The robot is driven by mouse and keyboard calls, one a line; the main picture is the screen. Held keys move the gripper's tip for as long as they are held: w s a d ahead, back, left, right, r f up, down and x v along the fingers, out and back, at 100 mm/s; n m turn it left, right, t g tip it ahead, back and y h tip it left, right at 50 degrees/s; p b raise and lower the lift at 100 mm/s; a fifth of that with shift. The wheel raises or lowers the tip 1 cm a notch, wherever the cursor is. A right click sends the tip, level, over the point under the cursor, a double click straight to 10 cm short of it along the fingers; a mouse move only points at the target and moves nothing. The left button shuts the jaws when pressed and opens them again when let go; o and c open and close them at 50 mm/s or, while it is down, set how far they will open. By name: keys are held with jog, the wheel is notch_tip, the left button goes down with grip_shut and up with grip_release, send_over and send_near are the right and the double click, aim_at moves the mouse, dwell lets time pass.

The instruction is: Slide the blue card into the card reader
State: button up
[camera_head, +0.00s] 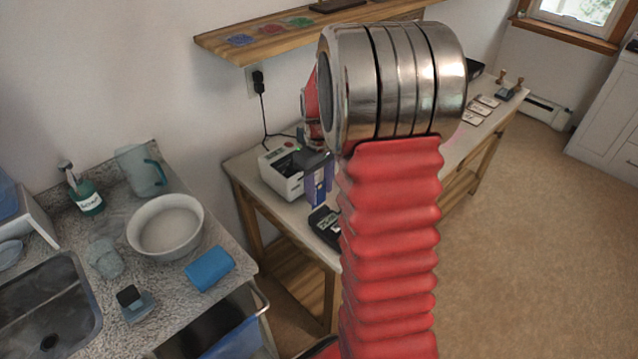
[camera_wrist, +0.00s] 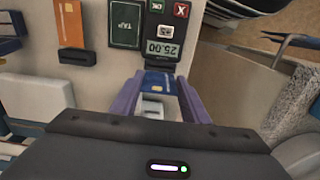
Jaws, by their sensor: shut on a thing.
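My gripper (camera_wrist: 158,84) has two purple fingers and is shut on the blue card (camera_wrist: 157,79), which shows between the fingertips in the wrist view. In the head view my gripper (camera_head: 319,178) is above the table beside the reader (camera_head: 325,226), partly behind my arm. The card is hard to make out there.
A white device (camera_head: 282,172) with a cable stands behind the reader on the wooden table. A counter with a white bowl (camera_head: 166,226) and blue sponge (camera_head: 210,269) is at left.

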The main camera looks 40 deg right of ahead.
aim_at(320, 202)
jog(key=shift+f, duration=1.05)
jog(key=shift+s+f, duration=0.15)
jog(key=shift+f, duration=1.65)
dwell(1.2)
dwell(0.4)
jog(key=o, duration=1.1)
jog(key=shift+r, duration=0.1)
notch_tip(320, 202, up, 14)
jog(key=shift+f, duration=0.2)
dwell(0.8)
